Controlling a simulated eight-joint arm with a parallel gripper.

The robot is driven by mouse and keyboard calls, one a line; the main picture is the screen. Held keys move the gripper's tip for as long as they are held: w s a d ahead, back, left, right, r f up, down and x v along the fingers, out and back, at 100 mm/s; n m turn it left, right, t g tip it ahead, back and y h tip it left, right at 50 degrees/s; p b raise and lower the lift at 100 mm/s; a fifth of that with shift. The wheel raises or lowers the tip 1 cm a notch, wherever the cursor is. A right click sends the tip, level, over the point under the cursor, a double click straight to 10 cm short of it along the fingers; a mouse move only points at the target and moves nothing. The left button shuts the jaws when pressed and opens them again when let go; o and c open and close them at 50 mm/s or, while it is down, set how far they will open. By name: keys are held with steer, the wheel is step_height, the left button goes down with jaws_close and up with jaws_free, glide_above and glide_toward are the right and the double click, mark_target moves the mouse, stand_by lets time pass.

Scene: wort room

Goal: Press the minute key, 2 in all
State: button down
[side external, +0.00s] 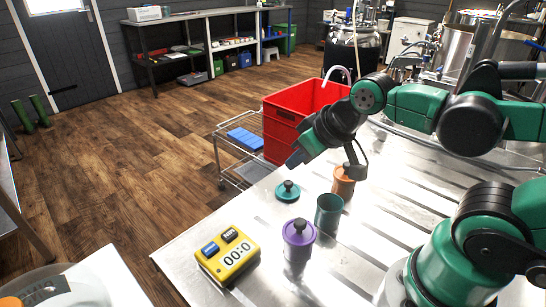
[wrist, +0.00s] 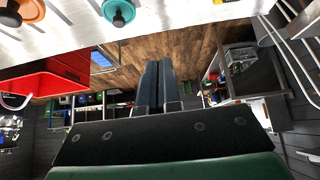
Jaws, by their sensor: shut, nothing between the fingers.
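The yellow timer (side external: 229,256) lies on the near left corner of the metal table, its display reading about 00:0. It has a blue key (side external: 210,249) and a dark key (side external: 230,235); their labels are too small to read, so I cannot tell which is the minute key. My gripper (side external: 294,160) is shut and empty, in the air above the table's far edge, well away from the timer. In the wrist view its fingers (wrist: 155,82) are together and point out over the floor. I do not make out the timer there.
A purple lidded canister (side external: 299,240), a teal cup (side external: 328,213), an orange cup (side external: 344,184) and a teal lid (side external: 287,191) stand on the table. A red crate (side external: 283,122) is on a trolley beyond the edge. The table around the timer is clear.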

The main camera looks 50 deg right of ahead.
steer(key=n+y, duration=0.1)
steer(key=n, duration=1)
glide_above(232, 234)
steer(key=shift+f, duration=4.45)
steer(key=shift+f, duration=0.1)
steer(key=shift+f, duration=0.3)
steer(key=shift+r, duration=0.1)
